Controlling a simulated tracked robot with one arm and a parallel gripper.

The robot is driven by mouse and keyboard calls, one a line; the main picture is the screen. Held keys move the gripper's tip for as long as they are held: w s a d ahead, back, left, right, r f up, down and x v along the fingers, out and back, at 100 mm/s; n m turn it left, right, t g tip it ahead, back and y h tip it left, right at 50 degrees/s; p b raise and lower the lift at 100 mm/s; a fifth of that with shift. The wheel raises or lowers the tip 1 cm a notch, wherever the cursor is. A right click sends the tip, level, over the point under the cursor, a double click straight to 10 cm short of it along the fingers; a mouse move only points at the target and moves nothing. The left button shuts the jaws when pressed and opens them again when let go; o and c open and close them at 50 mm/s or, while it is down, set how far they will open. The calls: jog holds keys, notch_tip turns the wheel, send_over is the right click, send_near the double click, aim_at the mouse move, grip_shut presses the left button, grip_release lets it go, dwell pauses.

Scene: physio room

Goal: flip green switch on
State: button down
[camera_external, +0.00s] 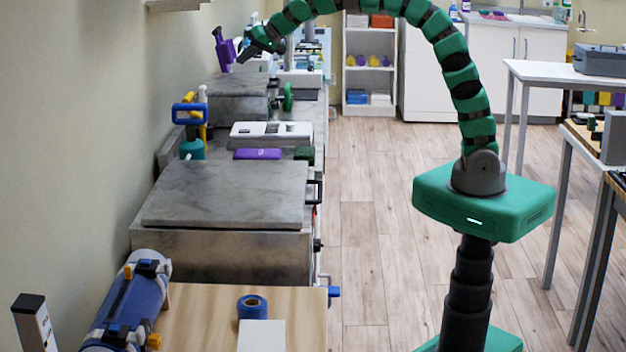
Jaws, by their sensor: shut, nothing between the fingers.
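My gripper (246,54) is at the end of the green and black arm, at the upper left. Its dark fingers point down and left, above the back part of the long bench along the left wall, and they are shut and empty. I cannot make out a green switch for certain. A green round part (289,97) shows on the bench, below and right of my gripper and apart from it. A dark green block (304,154) lies nearer the camera, beside a purple flat box (257,154). Whether either is a switch is too small to tell.
A purple upright tool (224,48) stands close left of my gripper. A white tray (240,139), a blue-handled teal pump-like item (190,130) and a large grey-lidded box (228,192) line the bench. The wooden floor (380,230) is clear between bench and tables.

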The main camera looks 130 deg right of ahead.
jog(key=s+d+f+m+g, duration=0.1)
jog(key=s+d+f, duration=0.3)
jog(key=s, duration=0.7)
jog(key=s+d+f+m+g, duration=0.2)
jog(key=s+d+f+m, duration=0.2)
jog(key=s+f, duration=0.5)
jog(key=s+d+f+m+g, duration=0.2)
jog(key=s+d+f, duration=0.3)
jog(key=s, duration=0.9)
jog(key=shift+s+f+m+y, duration=0.3)
jog(key=shift+f+m+y, duration=0.1)
jog(key=shift+f+m, duration=0.3)
jog(key=shift+f, duration=0.1)
jog(key=x, duration=1)
jog(key=shift+s, duration=0.1)
jog(key=shift+w+d+f, duration=0.1)
jog(key=shift+w+d, duration=0.55)
jog(key=shift+w, duration=0.05)
jog(key=shift+w+d+f, duration=0.15)
jog(key=shift+w+d, duration=0.6)
jog(key=shift+w, duration=0.05)
jog(key=shift+w, duration=0.1)
